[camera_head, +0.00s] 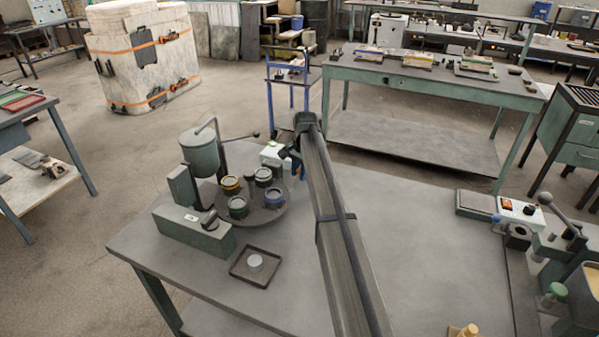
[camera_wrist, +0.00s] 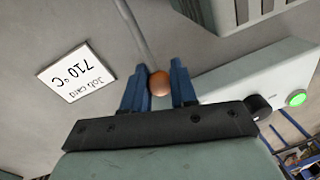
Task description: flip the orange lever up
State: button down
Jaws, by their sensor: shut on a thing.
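The orange lever's round orange-brown knob (camera_wrist: 159,83) sits between the two blue fingers of my gripper (camera_wrist: 158,88) in the wrist view. Its thin grey rod (camera_wrist: 134,30) runs up from the knob towards the top of that view. My gripper is shut on the knob. In the head view, my gripper (camera_head: 297,168) is at the far side of the near table, beside a pale box with a green button (camera_head: 272,153). My arm and gripper hide the orange lever there.
The table right of my arm is mostly clear.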

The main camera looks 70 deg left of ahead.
jog(key=shift+r, duration=0.1)
jog(key=shift+s+d+r+t, duration=0.15)
jog(key=shift+d+r+t, duration=0.05)
jog(key=shift+r+t, duration=0.1)
jog(key=shift+s+d+r+t+y, duration=0.15)
jog(key=shift+r+t+y, duration=0.15)
jog(key=shift+r, duration=0.3)
jog(key=shift+s+d+r+t+y, duration=0.1)
jog(key=shift+s+r+t+y, duration=0.1)
jog(key=shift+r+y, duration=0.25)
jog(key=shift+s+d+r+t+y, duration=0.15)
jog(key=shift+r+t+y, duration=0.1)
jog(key=shift+r, duration=0.45)
jog(key=c, duration=0.9)
grip_release()
jog(key=shift+c, duration=0.2)
jog(key=v, duration=1.4)
jog(key=shift+w+a, duration=0.1)
jog(key=shift+w, duration=0.05)
